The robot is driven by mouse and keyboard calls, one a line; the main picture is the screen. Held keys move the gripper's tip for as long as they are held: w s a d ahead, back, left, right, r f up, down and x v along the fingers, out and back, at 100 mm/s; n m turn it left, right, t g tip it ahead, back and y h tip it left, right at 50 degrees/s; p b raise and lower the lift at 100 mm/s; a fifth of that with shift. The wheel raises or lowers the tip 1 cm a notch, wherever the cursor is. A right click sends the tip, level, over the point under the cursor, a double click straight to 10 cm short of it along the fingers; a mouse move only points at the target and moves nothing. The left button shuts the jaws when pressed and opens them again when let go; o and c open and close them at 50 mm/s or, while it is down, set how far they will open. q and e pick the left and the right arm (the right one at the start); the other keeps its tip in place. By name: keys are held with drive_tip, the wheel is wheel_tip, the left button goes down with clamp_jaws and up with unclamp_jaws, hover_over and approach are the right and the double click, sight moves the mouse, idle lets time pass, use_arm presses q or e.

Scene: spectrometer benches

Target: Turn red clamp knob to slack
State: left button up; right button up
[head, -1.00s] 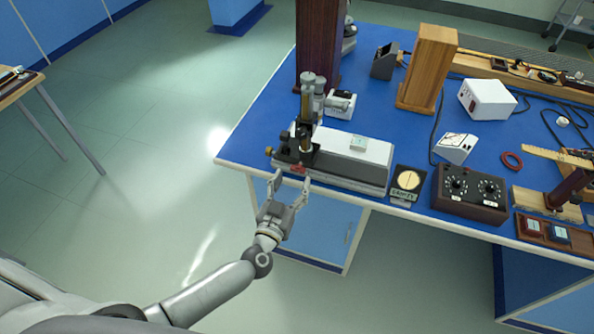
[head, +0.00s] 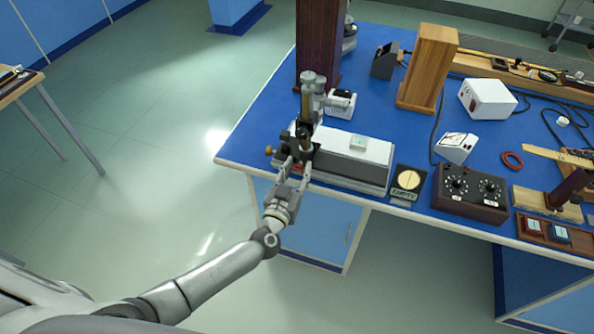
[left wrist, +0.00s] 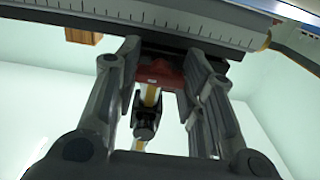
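The red clamp knob (left wrist: 161,76) sits under the front of the microscope-like instrument (head: 307,110) at the bench's near left corner. In the left wrist view it lies between my two fingers, one on each side. My left gripper (head: 296,167) is up against the instrument's front edge in the head view, where the fingers hide most of the knob. The fingers (left wrist: 163,62) stand apart; I cannot tell whether either touches the knob. A graduated scale edge (left wrist: 190,22) runs just above the fingertips. My right gripper is not in view.
A round dial block (head: 408,180) and a dark box with two knobs (head: 470,190) stand to the right on the blue bench (head: 250,140). Wooden posts (head: 428,65) stand behind.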

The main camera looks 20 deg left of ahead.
use_arm(q)
drive_tip(key=shift+c, duration=1.3)
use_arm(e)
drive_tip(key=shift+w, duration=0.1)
use_arm(q)
drive_tip(key=shift+n, duration=0.3)
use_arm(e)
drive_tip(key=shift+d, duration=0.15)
use_arm(q)
drive_tip(key=shift+n, duration=0.5)
drive_tip(key=shift+n+b, duration=1.85)
drive_tip(key=shift+n, duration=6.35)
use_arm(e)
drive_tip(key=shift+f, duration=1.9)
use_arm(q)
drive_tip(key=shift+c, duration=0.4)
